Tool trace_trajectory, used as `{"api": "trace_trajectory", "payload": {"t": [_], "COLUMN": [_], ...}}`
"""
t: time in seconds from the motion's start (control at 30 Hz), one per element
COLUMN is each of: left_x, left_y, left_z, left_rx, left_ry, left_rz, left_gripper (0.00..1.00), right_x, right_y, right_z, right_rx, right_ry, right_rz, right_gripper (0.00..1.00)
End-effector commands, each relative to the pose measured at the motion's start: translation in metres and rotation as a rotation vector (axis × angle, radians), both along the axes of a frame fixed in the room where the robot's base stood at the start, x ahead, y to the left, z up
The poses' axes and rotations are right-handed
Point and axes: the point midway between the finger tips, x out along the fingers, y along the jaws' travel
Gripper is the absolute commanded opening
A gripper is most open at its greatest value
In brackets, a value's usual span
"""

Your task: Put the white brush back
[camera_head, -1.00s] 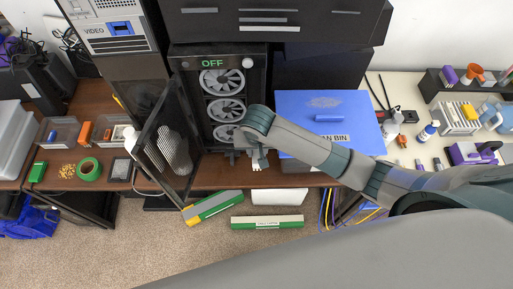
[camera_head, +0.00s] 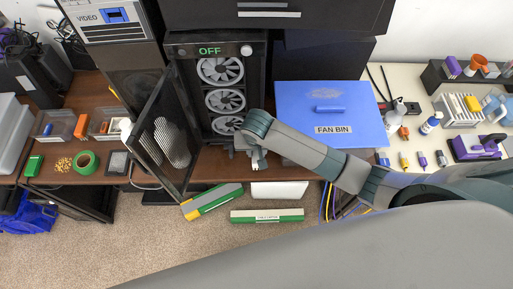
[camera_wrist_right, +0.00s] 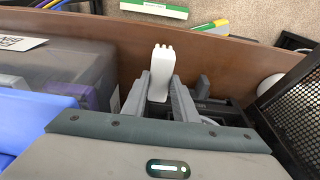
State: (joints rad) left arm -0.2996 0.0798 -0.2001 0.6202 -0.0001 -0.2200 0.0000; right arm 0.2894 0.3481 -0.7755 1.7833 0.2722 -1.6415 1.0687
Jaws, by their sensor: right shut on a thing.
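The white brush (camera_wrist_right: 160,72) shows in the wrist view as a pale, slim piece with small prongs at its far end. My right gripper (camera_wrist_right: 159,97) is shut on it, with one grey finger on each side. The brush's lower end is hidden between the fingers. In the head view my right gripper (camera_head: 254,158) is over the front of the brown desk, just below the lowest fan of the open PC case (camera_head: 201,150). Only a small white bit of the brush shows there. My left gripper is not in view.
The open mesh door (camera_head: 163,145) stands left of my right gripper. The blue fan bin lid (camera_head: 300,98) lies to its right, close to my forearm. A white rack (camera_head: 458,116) and a purple tool (camera_head: 476,147) stand on the white table at the right.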

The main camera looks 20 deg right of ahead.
Motion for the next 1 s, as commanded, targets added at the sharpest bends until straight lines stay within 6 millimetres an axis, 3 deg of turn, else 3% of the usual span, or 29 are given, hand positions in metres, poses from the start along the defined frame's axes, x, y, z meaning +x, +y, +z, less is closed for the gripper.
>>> {"api": "trace_trajectory", "payload": {"t": [0.27,1.0], "left_x": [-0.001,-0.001], "left_y": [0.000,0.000], "left_z": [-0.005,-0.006], "left_rx": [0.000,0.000], "left_ry": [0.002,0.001], "left_rz": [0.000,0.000], "left_gripper": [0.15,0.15], "right_x": [0.000,0.000], "right_y": [0.000,0.000], "right_z": [-0.015,-0.019], "right_rx": [0.000,0.000], "right_ry": [0.000,0.000], "right_rz": [0.000,0.000], "right_gripper": [0.00,0.00]}}
